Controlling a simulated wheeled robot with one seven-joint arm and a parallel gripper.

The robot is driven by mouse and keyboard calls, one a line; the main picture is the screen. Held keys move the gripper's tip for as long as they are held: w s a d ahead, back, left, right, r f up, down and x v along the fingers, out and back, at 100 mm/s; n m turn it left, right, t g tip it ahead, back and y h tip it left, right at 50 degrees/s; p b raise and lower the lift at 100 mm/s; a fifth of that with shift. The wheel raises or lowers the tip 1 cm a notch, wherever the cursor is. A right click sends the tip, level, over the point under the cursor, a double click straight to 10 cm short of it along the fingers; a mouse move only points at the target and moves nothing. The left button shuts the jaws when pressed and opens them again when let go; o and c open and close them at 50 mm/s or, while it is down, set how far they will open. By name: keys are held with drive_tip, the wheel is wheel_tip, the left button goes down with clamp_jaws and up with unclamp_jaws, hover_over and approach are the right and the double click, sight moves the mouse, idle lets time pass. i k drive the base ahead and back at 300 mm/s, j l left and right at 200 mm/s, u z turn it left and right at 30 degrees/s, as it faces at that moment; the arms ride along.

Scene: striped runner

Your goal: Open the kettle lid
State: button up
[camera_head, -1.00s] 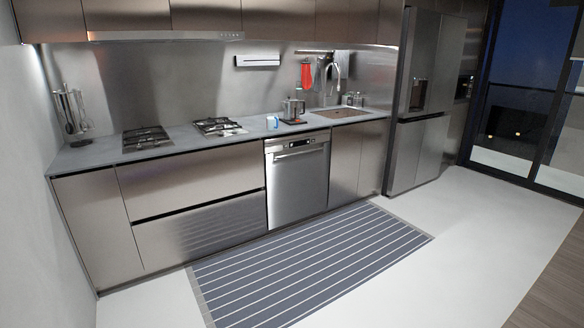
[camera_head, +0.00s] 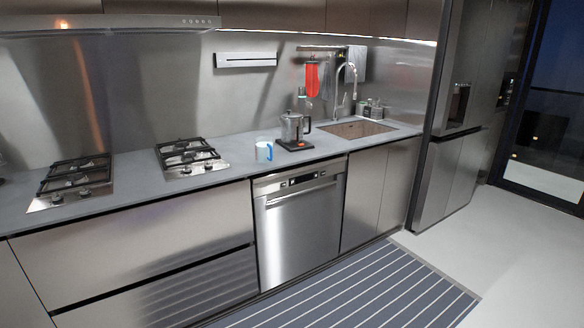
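The kettle (camera_head: 291,127) stands upright on a dark base (camera_head: 294,145) on the grey counter, above the dishwasher and left of the sink. It looks silver or glassy with a dark handle on its right side. Its lid at the top looks closed, but it is small in view. My gripper is not in view.
A white and blue mug (camera_head: 264,151) stands left of the kettle. Two gas hobs (camera_head: 190,157) are farther left on the counter (camera_head: 228,164). The sink (camera_head: 357,129) is to the right. A striped runner (camera_head: 365,291) lies on the floor before the dishwasher (camera_head: 297,225).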

sight(288, 115)
drive_tip(key=i, duration=2.25)
drive_tip(key=i+u, duration=0.15)
drive_tip(key=i, duration=0.4)
drive_tip(key=i+l+u, duration=0.15)
drive_tip(key=i, duration=0.4)
drive_tip(key=i+l+u, duration=0.15)
drive_tip(key=i, duration=0.4)
